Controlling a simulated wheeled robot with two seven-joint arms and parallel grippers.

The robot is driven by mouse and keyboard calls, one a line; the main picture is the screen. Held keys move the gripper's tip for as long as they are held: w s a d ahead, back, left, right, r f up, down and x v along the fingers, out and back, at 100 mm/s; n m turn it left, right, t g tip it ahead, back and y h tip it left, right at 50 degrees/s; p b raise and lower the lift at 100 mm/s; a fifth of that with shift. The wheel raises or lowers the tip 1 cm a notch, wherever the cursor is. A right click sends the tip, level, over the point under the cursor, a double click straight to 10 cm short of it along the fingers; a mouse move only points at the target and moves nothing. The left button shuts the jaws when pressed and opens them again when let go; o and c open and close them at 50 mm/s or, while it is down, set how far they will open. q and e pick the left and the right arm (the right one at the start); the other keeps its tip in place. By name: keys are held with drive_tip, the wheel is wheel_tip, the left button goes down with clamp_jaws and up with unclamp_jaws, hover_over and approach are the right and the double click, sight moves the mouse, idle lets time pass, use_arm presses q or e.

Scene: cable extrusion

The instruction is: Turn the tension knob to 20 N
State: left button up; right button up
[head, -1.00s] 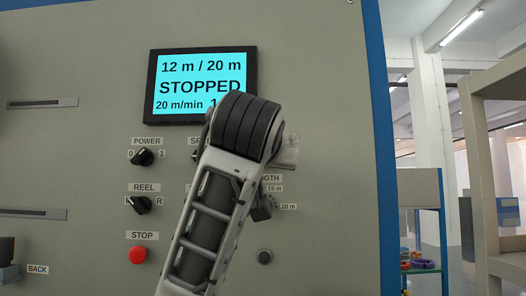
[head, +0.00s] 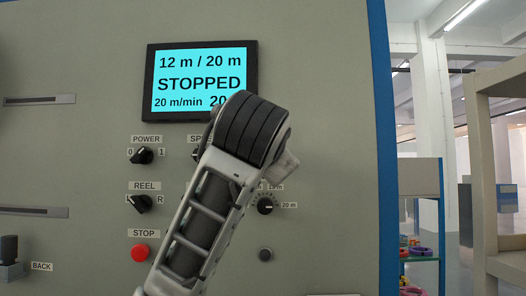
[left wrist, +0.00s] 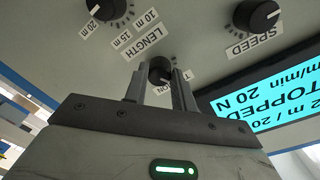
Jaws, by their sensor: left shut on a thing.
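The tension knob (left wrist: 160,72) is a small black round knob on the grey panel, its label mostly covered. My left gripper (left wrist: 164,85) is shut on it, one finger on each side. In the head view my arm hides this knob and the fingertips. The display (head: 165,83) reads 12 m / 20 m, STOPPED, 20 m/min and a partly covered 20. In the left wrist view the display (left wrist: 265,100) shows 20 N. My right gripper is in neither current view.
The length knob (head: 265,205) is close to the right of my arm and points toward 20 m. The power knob (head: 142,155), reel knob (head: 139,203) and red stop button (head: 139,252) are to the left. A shelf (head: 422,205) stands beyond the panel's right edge.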

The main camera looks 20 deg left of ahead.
idle(0.5)
use_arm(q)
drive_tip(key=o, duration=1)
